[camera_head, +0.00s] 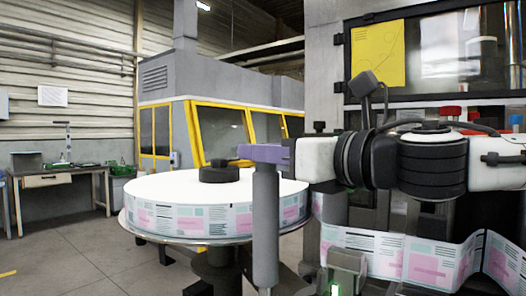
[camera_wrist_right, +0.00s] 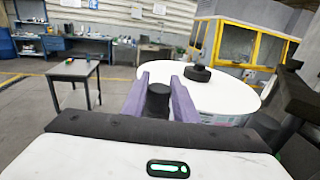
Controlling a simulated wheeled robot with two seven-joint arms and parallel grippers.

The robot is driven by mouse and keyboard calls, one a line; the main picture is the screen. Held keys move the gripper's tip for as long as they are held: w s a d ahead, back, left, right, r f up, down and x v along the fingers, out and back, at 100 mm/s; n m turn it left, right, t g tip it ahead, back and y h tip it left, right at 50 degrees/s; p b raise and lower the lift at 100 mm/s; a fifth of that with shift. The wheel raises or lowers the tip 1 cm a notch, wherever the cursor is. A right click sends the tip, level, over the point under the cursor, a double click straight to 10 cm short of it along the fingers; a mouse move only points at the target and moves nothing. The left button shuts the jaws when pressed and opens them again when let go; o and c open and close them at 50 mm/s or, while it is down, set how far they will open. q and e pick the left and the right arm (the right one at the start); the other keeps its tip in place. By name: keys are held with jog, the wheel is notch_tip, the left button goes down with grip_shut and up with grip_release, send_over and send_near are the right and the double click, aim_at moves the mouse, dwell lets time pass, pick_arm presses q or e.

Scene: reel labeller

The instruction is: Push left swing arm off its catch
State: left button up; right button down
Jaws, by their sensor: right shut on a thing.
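A grey upright post (camera_head: 266,225) stands in front of the large label reel (camera_head: 165,216) in the head view. My right gripper (camera_head: 258,153), with purple fingers, reaches in from the right and is at the top of this post. In the right wrist view the fingers (camera_wrist_right: 160,80) lie on both sides of the post's dark round top (camera_wrist_right: 158,97), shut on it. I cannot tell whether this post belongs to the left swing arm, and no catch can be made out. My left gripper is out of view.
The white reel top with its black hub (camera_head: 219,174) lies just behind the post. The label web (camera_head: 400,258) runs below my right arm. The machine with a dark window (camera_head: 435,50) stands behind my arm. Workbenches (camera_head: 65,178) and open floor are at left.

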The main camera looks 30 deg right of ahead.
jog(key=c, duration=1.4)
grip_release()
jog(key=shift+w+d, duration=0.1)
jog(key=shift+d, duration=0.1)
jog(key=shift+c, duration=0.2)
jog(key=shift+s+a, duration=0.15)
jog(key=shift+s, duration=0.05)
jog(key=shift+s, duration=0.5)
jog(key=p+v, duration=0.1)
jog(key=v, duration=0.8)
jog(key=shift+d, duration=0.3)
